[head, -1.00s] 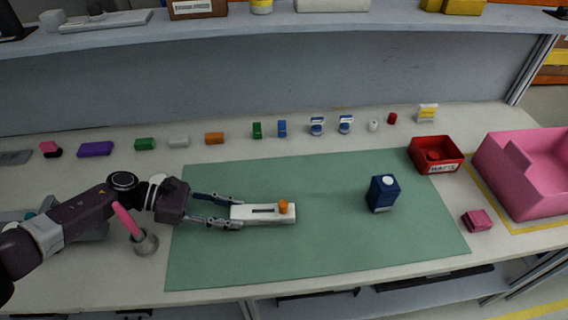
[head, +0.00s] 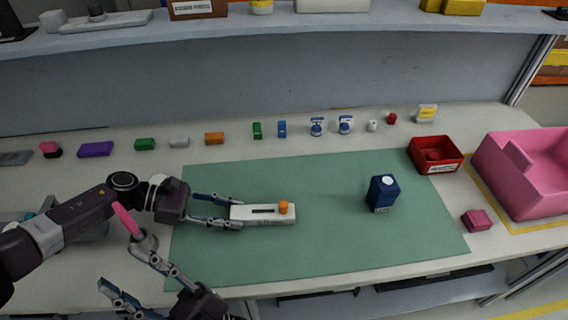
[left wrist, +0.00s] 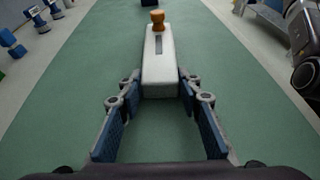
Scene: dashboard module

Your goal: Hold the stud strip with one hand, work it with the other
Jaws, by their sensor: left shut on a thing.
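The stud strip (head: 252,214) is a white bar with a dark slot and an orange stud (head: 284,207) at its right end. It lies on the green mat (head: 330,250). My left gripper (head: 233,212) is shut on the strip's left end. In the left wrist view, its blue-padded fingers (left wrist: 160,98) sit on both sides of the near end of the strip (left wrist: 160,75), with the orange stud (left wrist: 157,18) at the far end. My right gripper (head: 120,268) is open and empty at the front left, over the table edge, near a pink-handled tool (head: 126,220).
The pink-handled tool stands in a grey cup, partly behind my right gripper. A red bin (head: 437,167), a pink block (head: 477,220) and a pink crate (head: 530,205) lie further right. Several small items line the back.

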